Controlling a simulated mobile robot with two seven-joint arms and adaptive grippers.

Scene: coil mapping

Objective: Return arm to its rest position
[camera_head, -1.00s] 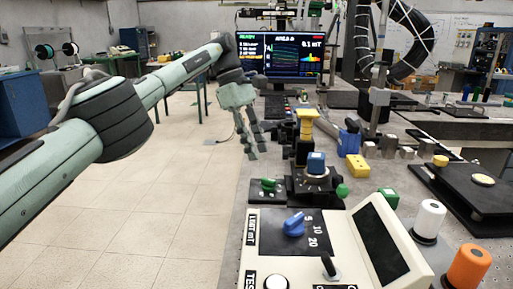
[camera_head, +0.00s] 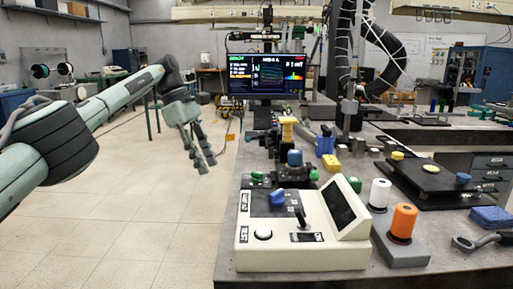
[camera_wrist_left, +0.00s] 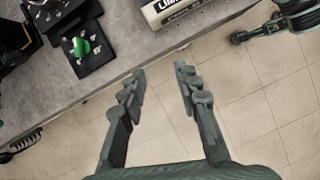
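My left arm (camera_head: 100,108) comes in from the left in the head view. My left gripper (camera_head: 205,165) hangs over the floor, to the left of the workbench and apart from it. In the left wrist view the left gripper (camera_wrist_left: 160,72) has its two fingers spread, with nothing between them but floor and the bench edge. My right gripper is not in view.
The grey workbench (camera_head: 228,250) carries a cream control box (camera_head: 300,240) with a blue knob at its near end. A monitor (camera_head: 265,75) stands at the back. White and orange cylinders (camera_head: 403,222) stand right of the box. The tiled floor (camera_head: 110,225) at left is clear.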

